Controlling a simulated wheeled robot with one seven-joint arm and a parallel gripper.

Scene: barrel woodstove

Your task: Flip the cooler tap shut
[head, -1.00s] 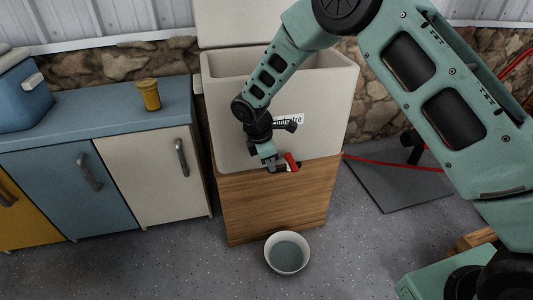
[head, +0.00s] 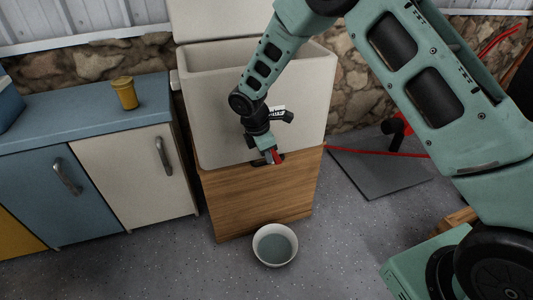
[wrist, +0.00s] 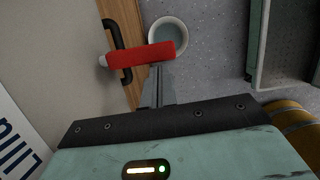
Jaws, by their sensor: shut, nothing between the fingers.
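The cooler (head: 215,115) is a large off-white box with its lid raised, on a wooden stand (head: 245,200). Its tap has a red lever (head: 278,156), low on the front and partly hidden by my gripper in the head view. In the wrist view the red lever (wrist: 142,54) lies crosswise just beyond my fingertips, with a pale end at its left. My gripper (wrist: 157,72) is shut and empty, its tips at the lever's near edge. I cannot tell whether they touch it. In the head view my gripper (head: 271,156) points down at the cooler's front.
A white bowl (head: 256,241) stands on the floor before the stand. A blue-topped counter (head: 85,105) with a yellow cup (head: 125,93) is at left. A grey mat (head: 375,175) and red hose lie at right.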

